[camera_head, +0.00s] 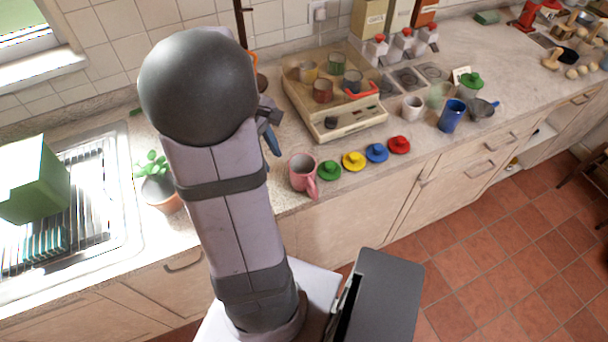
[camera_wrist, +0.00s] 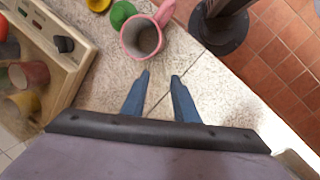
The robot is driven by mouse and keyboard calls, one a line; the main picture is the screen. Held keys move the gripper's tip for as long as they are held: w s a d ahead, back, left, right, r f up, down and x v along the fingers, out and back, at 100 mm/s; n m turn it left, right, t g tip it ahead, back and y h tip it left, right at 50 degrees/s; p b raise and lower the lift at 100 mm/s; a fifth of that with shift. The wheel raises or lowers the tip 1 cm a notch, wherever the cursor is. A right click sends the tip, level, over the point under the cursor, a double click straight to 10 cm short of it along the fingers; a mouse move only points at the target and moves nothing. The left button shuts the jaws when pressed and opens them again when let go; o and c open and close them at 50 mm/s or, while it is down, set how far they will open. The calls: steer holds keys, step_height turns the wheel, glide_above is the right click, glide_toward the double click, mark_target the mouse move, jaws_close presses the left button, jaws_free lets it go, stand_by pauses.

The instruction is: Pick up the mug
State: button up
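A pink mug (camera_head: 303,174) stands upright on the counter near its front edge, its handle toward the edge. In the wrist view the mug (camera_wrist: 142,38) is at the top middle, with its open top and handle showing. My gripper (camera_wrist: 160,78) is open and empty. Its two blue fingertips are apart and point toward the mug, short of it in the picture. In the head view my gripper (camera_head: 270,132) is partly hidden behind my arm, left of and behind the mug.
Green (camera_head: 329,170), yellow (camera_head: 353,161), blue (camera_head: 376,152) and red (camera_head: 399,145) lids line up right of the mug. A beige tray unit (camera_head: 345,128) with cups stands behind. A potted plant (camera_head: 158,188) and sink are left.

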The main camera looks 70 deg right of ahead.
mark_target(294, 156)
steer(key=s+d+r+n+g+h, duration=0.1)
steer(key=s+d+r+n+g, duration=0.2)
steer(key=n, duration=0.9)
steer(key=shift+t, duration=0.7)
steer(key=shift+w+d+p+x, duration=0.15)
steer(key=shift+p+x, duration=0.3)
steer(key=shift+x, duration=1.2)
steer(key=shift+w+d+p+x, duration=0.1)
steer(key=shift+p+x, duration=0.3)
steer(key=shift+x, duration=1.3)
steer(key=shift+c, duration=0.7)
jaws_close()
